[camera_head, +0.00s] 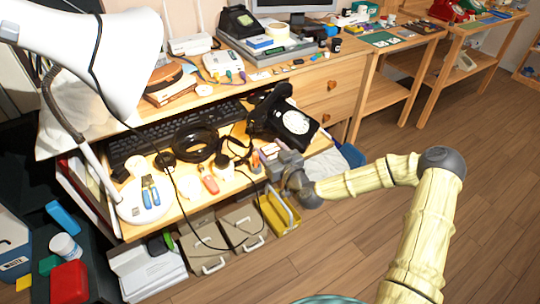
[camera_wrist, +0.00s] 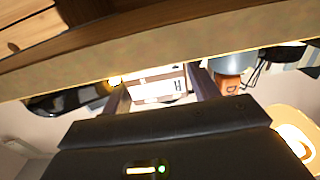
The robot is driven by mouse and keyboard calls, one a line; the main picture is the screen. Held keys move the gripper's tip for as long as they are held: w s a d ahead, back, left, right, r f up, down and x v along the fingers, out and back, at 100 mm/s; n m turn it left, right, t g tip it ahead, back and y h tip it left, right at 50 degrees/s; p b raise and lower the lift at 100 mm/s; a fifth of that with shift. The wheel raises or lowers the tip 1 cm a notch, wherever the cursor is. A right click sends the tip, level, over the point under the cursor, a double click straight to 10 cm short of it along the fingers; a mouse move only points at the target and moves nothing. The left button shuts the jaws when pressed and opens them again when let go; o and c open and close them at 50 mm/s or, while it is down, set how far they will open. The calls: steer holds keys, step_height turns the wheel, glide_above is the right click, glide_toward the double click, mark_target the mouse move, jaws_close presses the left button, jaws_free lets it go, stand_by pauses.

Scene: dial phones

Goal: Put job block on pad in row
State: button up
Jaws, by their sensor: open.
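My gripper (camera_head: 277,163) is at the front right edge of the lower desk shelf, by a cluster of small pinkish and orange blocks (camera_head: 267,149). In the wrist view my gripper (camera_wrist: 160,90) has its two dark fingers apart. A white and brown block with print (camera_wrist: 158,82) shows between or just beyond them; I cannot tell whether they touch it. An orange-brown piece with a dark letter and a grey top (camera_wrist: 231,84) is just right of the fingers. I cannot tell which piece is the job block, and the pad in the row is not clearly seen.
A black dial phone (camera_head: 290,120) stands behind my gripper. A yellow bin (camera_head: 280,214) is below. A wooden edge (camera_wrist: 150,50) crosses the wrist view. Open floor is right.

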mark_target(270, 148)
steer(key=shift+c, duration=0.4)
steer(key=c, duration=0.8)
steer(key=shift+o, duration=0.2)
step_height(270, 148, up, 10)
steer(key=p, duration=0.2)
steer(key=shift+p, duration=0.4)
